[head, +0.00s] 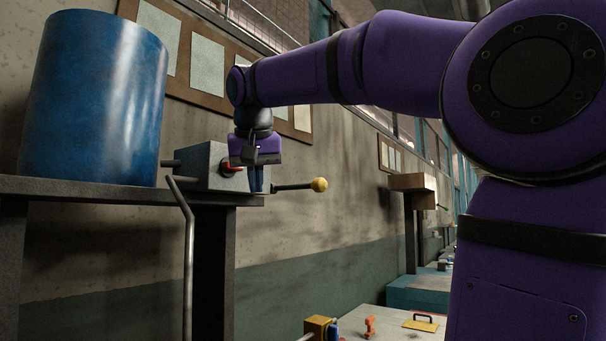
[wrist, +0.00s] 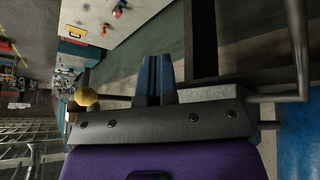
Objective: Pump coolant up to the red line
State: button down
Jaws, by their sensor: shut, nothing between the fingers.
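A blue drum (head: 95,100) stands on a dark shelf at the left. Beside it is a grey pump box (head: 200,166) with a red part (head: 230,169) on its front and a bent grey pipe (head: 189,260) hanging down. A lever (head: 292,187) sticks out to the right, ending in a yellow ball knob (head: 320,184). The knob (wrist: 86,97) also shows left of the fingers in the wrist view. My gripper (head: 257,186) points down at the box's right end, left of the knob. Its blue fingers (wrist: 157,64) are shut and empty. I cannot tell whether they touch the lever. No red line is clearly visible.
The shelf edge (head: 130,192) lies below the drum and box. The space right of the knob looks clear.

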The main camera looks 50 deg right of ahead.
jog(key=w+d+r+m+g+h, duration=0.2)
jog(key=w+d+r+m+g, duration=0.1)
jog(key=d+r+m, duration=0.7)
jog(key=shift+w+d+r+m+g+h, duration=0.3)
jog(key=shift+d+r, duration=1.85)
jog(key=shift+r, duration=1.1)
jog(key=shift+f, duration=0.1)
send_over(304, 185)
jog(key=f, duration=0.8)
jog(key=shift+w+d+f, duration=0.1)
jog(key=shift+d, duration=0.3)
jog(key=f, duration=0.2)
jog(key=shift+a+f, duration=0.25)
jog(key=shift+f, duration=0.05)
jog(key=shift+a+f, duration=0.1)
jog(key=shift+f, duration=0.55)
jog(key=shift+f, duration=0.1)
